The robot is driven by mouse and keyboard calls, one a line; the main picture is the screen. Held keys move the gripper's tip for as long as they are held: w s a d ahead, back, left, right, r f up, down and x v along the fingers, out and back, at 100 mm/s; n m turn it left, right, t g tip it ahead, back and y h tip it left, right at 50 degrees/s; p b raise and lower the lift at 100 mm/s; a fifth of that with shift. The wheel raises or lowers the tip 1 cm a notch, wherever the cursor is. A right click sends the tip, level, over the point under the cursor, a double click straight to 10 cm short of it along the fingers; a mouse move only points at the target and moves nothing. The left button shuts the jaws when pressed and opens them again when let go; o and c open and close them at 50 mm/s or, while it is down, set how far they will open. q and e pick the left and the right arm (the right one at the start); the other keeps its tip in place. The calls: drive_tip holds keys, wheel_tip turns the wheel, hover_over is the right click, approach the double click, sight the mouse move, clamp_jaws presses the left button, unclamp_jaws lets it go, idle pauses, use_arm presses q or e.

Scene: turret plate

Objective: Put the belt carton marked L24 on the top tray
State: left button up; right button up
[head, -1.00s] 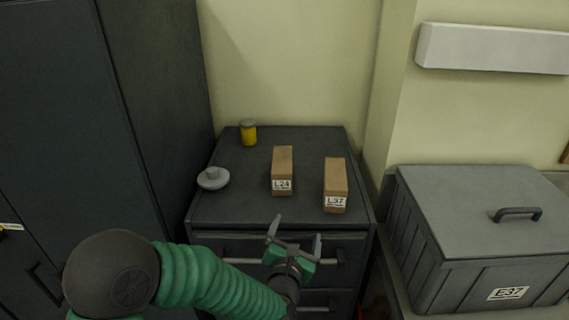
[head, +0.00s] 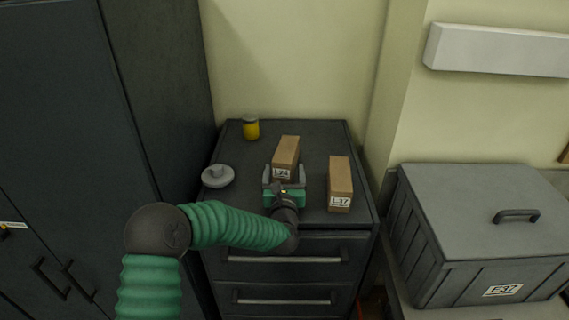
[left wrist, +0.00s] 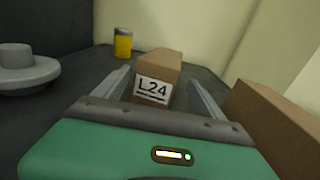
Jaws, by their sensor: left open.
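The belt carton marked L24 (head: 287,152) is a brown box standing on the dark drawer cabinet (head: 320,136). Its label faces me, and it also shows in the left wrist view (left wrist: 158,73). My left gripper (head: 284,175) is open at the front of this carton. In the left wrist view its fingers (left wrist: 161,87) reach along the left and right sides of the carton's near end, and I cannot tell whether they touch it. A second brown carton marked L37 (head: 340,180) stands just right of the gripper. I see no top tray. My right gripper is not in view.
A grey round lidded or knobbed object (head: 218,176) sits on the cabinet's left side. A yellow can (head: 251,129) stands at the back left. A grey lidded bin (head: 480,225) with a handle is at the right. A tall dark cabinet (head: 70,100) stands at the left.

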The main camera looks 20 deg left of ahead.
use_arm(q)
drive_tip(key=p+x, duration=0.1)
drive_tip(key=x, duration=0.2)
drive_tip(key=shift+w+a+r, duration=0.15)
drive_tip(key=shift+w+a, duration=0.05)
drive_tip(key=shift+w, duration=0.15)
drive_tip(key=shift+w+d, duration=0.2)
drive_tip(key=shift+s+d+r, duration=0.25)
drive_tip(key=shift+s+d, duration=0.05)
drive_tip(key=shift+d, duration=0.35)
drive_tip(key=shift+c, duration=2.1)
drive_tip(key=shift+w+a+f, duration=0.1)
drive_tip(key=shift+a+f, duration=0.05)
drive_tip(key=shift+a, duration=0.15)
drive_tip(key=c, duration=0.5)
drive_tip(key=shift+a, duration=0.25)
drive_tip(key=c, duration=0.4)
clamp_jaws()
drive_tip(key=shift+d, duration=0.15)
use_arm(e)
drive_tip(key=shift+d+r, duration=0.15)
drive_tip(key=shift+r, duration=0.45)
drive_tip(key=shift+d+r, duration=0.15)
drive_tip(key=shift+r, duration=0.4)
